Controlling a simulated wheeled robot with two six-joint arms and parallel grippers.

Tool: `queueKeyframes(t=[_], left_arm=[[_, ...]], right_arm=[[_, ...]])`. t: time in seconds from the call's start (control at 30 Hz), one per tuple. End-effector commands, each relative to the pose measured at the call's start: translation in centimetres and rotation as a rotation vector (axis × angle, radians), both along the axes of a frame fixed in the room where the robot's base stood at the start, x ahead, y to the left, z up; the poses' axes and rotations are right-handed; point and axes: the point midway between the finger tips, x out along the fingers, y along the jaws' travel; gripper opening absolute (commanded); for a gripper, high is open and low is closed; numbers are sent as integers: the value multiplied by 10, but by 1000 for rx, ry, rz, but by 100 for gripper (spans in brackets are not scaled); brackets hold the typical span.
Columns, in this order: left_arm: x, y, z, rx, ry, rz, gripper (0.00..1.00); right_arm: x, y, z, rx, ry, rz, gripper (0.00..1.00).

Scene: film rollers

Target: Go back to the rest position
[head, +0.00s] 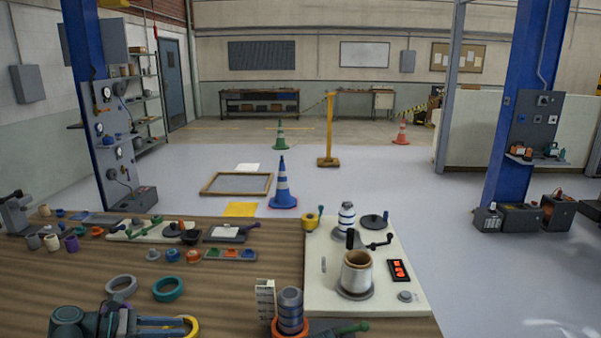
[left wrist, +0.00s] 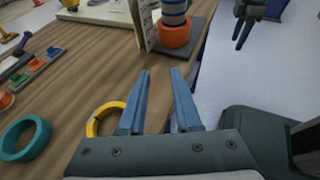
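My left gripper (head: 190,328) is low over the wooden table (head: 50,290) at the front edge of the head view. Its two blue fingers are apart with nothing between them in the left wrist view (left wrist: 160,73). A yellow ring (left wrist: 100,119) lies just beside the left finger, outside the gap. A grey-blue banded roller (head: 291,308) stands upright in an orange ring, ahead of the fingers. A dark two-pronged part, which looks like my right gripper (left wrist: 243,30), shows at the upper right of the left wrist view, too small to judge its opening.
A white board (head: 325,285) holds a cream drum (head: 357,272), a crank and a striped roller (head: 346,217). A teal ring (head: 168,289) and grey ring (head: 121,286) lie near my left gripper. Many small parts fill the table's back left.

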Motion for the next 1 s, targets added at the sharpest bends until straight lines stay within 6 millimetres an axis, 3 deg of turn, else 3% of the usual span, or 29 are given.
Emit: queueKeyframes(t=[0.47, 0.77, 1.0], left_arm=[[-3, -54, -18, 178, -65, -172, 32], [-20, -119, -42, 420, -184, -459, 32], [-59, -191, -65, 729, -403, -954, 32]], right_arm=[[0, 0, 10, 0, 0, 0, 50], [0, 0, 24, 0, 0, 0, 50], [0, 0, 44, 0, 0, 0, 50]])
